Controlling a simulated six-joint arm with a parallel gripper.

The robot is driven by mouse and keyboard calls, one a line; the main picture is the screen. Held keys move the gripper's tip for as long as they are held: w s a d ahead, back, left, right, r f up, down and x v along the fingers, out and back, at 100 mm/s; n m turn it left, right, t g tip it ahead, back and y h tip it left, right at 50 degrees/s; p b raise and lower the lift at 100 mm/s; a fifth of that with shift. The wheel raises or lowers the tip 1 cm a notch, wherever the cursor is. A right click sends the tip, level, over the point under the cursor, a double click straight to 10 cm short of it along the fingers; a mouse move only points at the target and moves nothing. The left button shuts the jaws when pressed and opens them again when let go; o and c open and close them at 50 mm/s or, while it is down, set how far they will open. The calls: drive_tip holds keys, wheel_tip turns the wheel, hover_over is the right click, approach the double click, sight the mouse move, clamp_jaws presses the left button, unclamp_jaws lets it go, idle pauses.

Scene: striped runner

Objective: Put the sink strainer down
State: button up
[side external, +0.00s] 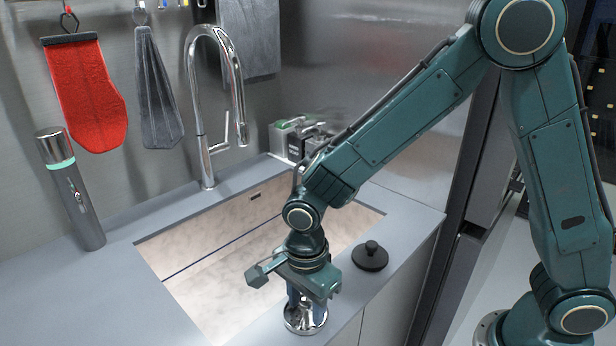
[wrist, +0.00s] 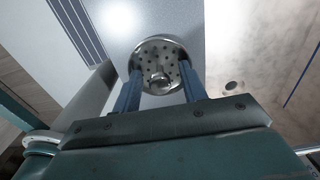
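The sink strainer (side external: 305,318) is a round, shiny metal piece at the counter's front strip in the side view. In the wrist view the strainer (wrist: 158,52) shows its perforated face and small central knob. My gripper (side external: 305,300) points down at it; in the wrist view its two blue fingers (wrist: 160,78) are at opposite sides of the strainer's rim, closed on it. The strainer is over the grey counter (wrist: 135,20), in front of the sink. I cannot tell whether its underside touches the counter.
The sink basin (side external: 215,285) lies behind the gripper. A black knobbed stopper (side external: 370,257) sits on the counter to the right. A red mitt (side external: 85,95) hangs on the wall.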

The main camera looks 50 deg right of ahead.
sight(306, 300)
drive_tip(key=shift+r, duration=0.15)
wheel_tip(306, 300, up, 12)
idle(0.9)
idle(0.3)
drive_tip(key=s+d+r+n+t, duration=0.2)
drive_tip(key=s+d+r+n, duration=0.2)
drive_tip(key=s+d+n, duration=0.3)
drive_tip(key=s+d+r+n+t, duration=0.3)
drive_tip(key=s+d+n, duration=0.5)
drive_tip(key=d+n, duration=0.3)
drive_tip(key=shift+r+t, duration=0.3)
drive_tip(key=shift+r, duration=0.25)
